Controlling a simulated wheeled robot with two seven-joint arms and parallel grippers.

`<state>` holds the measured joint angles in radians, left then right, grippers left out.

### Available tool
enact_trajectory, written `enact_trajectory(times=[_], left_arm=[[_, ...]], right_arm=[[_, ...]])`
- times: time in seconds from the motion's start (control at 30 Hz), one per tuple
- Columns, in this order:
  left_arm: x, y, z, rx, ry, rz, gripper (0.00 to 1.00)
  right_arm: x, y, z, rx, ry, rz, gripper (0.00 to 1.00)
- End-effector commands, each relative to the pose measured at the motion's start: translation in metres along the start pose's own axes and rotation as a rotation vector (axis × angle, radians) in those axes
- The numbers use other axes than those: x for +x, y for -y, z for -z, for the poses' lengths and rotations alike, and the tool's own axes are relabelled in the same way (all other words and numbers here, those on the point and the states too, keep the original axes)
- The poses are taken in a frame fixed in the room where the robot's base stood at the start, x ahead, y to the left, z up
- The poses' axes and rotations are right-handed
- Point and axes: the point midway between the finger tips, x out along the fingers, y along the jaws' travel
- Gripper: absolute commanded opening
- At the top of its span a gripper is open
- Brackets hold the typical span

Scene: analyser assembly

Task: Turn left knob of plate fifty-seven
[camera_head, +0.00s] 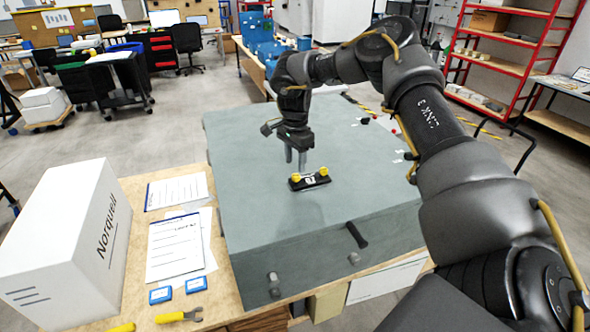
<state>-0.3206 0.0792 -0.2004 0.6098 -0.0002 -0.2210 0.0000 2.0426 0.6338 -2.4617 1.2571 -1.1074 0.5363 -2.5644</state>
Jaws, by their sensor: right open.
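A small black plate (310,183) with a white label lies on top of the large grey analyser housing (265,215). It carries two yellow knobs, the left knob (296,177) and the right knob (324,171). The label is too small to read. My right gripper (296,163) points down with its fingers open and empty, just above and behind the left knob. I cannot tell whether a fingertip touches it. My left gripper is out of view.
A white box (70,240) stands on the wooden table at left, beside printed sheets (176,245) and small blue boxes (160,295). Yellow-handled tools (180,315) lie at the front. A black handle (356,235) sticks out of the housing's front. The housing top around the plate is mostly clear.

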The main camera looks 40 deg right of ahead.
Motion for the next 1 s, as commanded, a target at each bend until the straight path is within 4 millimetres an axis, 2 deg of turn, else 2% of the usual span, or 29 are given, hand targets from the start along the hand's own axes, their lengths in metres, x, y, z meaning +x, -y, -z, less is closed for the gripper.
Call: enact_trajectory(times=[0.03, 0.2, 0.3, 0.4, 0.6, 0.7, 1.0], left_arm=[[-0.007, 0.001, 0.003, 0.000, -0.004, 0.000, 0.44], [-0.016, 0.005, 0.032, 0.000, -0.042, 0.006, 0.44], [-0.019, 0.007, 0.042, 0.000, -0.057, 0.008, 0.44], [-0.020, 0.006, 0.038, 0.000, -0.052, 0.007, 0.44], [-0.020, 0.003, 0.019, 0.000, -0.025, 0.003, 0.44], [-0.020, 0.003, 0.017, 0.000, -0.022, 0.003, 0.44], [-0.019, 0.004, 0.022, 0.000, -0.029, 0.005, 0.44]], right_arm=[[0.007, -0.001, 0.001, 0.001, -0.001, -0.005, 0.45], [0.033, -0.001, 0.001, 0.002, 0.000, -0.003, 0.45], [0.043, -0.001, 0.001, 0.001, -0.001, -0.002, 0.45], [0.049, -0.001, 0.001, 0.001, 0.000, 0.000, 0.45], [0.052, -0.001, 0.001, 0.001, 0.000, 0.001, 0.45], [0.052, -0.001, 0.001, 0.001, 0.000, 0.001, 0.45], [0.051, -0.001, 0.001, 0.001, 0.000, 0.001, 0.06]])
